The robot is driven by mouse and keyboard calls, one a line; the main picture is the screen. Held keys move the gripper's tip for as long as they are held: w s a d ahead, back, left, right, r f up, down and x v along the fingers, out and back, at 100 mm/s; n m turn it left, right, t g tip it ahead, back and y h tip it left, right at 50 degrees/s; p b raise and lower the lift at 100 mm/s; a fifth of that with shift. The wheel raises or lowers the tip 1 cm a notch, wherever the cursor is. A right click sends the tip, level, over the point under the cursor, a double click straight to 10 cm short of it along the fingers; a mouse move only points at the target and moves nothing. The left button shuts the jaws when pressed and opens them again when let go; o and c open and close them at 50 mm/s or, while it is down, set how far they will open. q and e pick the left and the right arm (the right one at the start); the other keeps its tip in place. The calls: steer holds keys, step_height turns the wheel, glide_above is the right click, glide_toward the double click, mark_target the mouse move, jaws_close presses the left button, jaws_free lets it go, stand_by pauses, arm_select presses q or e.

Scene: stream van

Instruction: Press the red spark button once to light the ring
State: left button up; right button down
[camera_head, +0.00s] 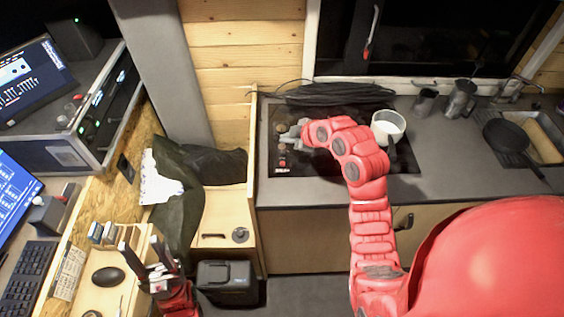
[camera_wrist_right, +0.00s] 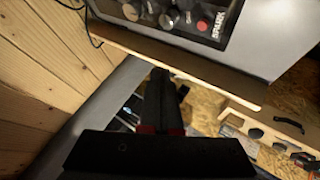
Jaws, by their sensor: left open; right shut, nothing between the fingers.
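In the right wrist view the red button (camera_wrist_right: 202,25) shows next to the printed word SPARK. My right gripper (camera_head: 287,138) is over the hob's left part, behind the button in the head view. In its wrist view the fingers (camera_wrist_right: 159,75) are shut and empty, with their tips apart from the button in the picture. Contact cannot be told in the head view. My left gripper (camera_head: 142,248) is open and empty at the lower left, near the desk.
A white pot (camera_head: 390,140) stands on the hob, right of my right arm. A dark cable coil (camera_head: 335,94) lies behind the hob. A wooden panel (camera_head: 252,140) stands at the counter's left end. A pan (camera_head: 505,137) and metal cups (camera_head: 460,100) are further right.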

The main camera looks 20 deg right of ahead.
steer(key=shift+f, duration=0.1)
steer(key=b, duration=0.1)
glide_above(283, 164)
steer(key=f, duration=0.5)
steer(key=shift+s+d+f, duration=0.2)
steer(key=shift+s+d, duration=0.1)
steer(key=shift+d, duration=0.1)
step_height(283, 164, down, 2)
steer(key=shift+f+b, duration=0.25)
steer(key=shift+b, duration=0.9)
steer(key=shift+w+f+b, duration=0.1)
steer(key=shift+f+b, duration=0.25)
steer(key=shift+f, duration=0.05)
steer(key=shift+r, duration=0.1)
steer(key=shift+f+b, duration=0.5)
steer(key=shift+b, duration=0.25)
